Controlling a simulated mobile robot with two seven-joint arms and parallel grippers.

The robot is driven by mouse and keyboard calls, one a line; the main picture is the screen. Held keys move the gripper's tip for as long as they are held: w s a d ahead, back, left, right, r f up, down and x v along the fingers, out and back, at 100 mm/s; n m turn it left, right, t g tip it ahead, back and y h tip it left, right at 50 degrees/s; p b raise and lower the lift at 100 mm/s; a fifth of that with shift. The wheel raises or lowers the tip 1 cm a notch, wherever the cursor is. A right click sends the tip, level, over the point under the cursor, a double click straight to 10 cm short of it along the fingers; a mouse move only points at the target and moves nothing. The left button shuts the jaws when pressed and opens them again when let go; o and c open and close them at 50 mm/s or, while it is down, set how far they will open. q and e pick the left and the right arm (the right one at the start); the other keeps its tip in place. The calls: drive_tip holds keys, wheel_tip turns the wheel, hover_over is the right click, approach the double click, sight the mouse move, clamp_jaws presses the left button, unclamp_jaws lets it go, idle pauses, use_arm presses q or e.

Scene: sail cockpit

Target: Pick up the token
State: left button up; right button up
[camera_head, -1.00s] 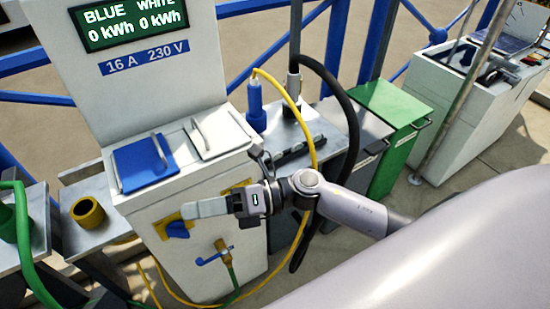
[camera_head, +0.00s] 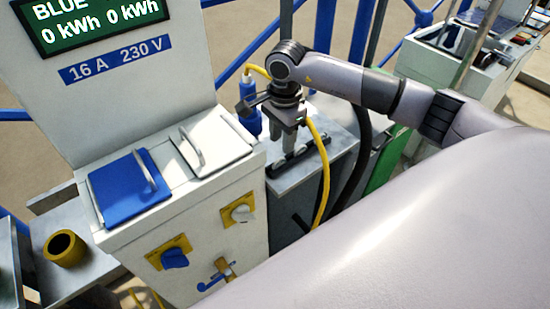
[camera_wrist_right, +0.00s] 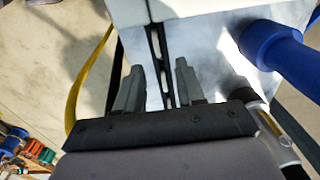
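My right gripper (camera_head: 290,148) points down over a dark slotted rail (camera_head: 277,169) on the grey metal shelf. In the right wrist view the two fingers of the gripper (camera_wrist_right: 158,66) stand apart, one on each side of the rail (camera_wrist_right: 155,45). Nothing is visibly gripped between them. I cannot make out the token for certain; it may be too small, or hidden by the fingers or in the dark rail. My left gripper is not in view.
A white power pedestal (camera_head: 120,120) with a blue lid (camera_head: 128,187) and a white lid (camera_head: 212,139) stands left of the shelf (camera_head: 300,178). A blue plug (camera_head: 250,110) and yellow cable (camera_head: 323,170) are close to the gripper. A yellow ring (camera_head: 66,248) sits at lower left.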

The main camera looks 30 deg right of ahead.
sight(278, 160)
drive_tip(key=f, duration=0.2)
drive_tip(key=a+f, duration=0.1)
drive_tip(key=f, duration=0.1)
drive_tip(key=shift+s+a+f, duration=0.1)
drive_tip(key=shift+s+f, duration=0.1)
drive_tip(key=shift+f, duration=0.75)
drive_tip(key=shift+w, duration=0.1)
clamp_jaws()
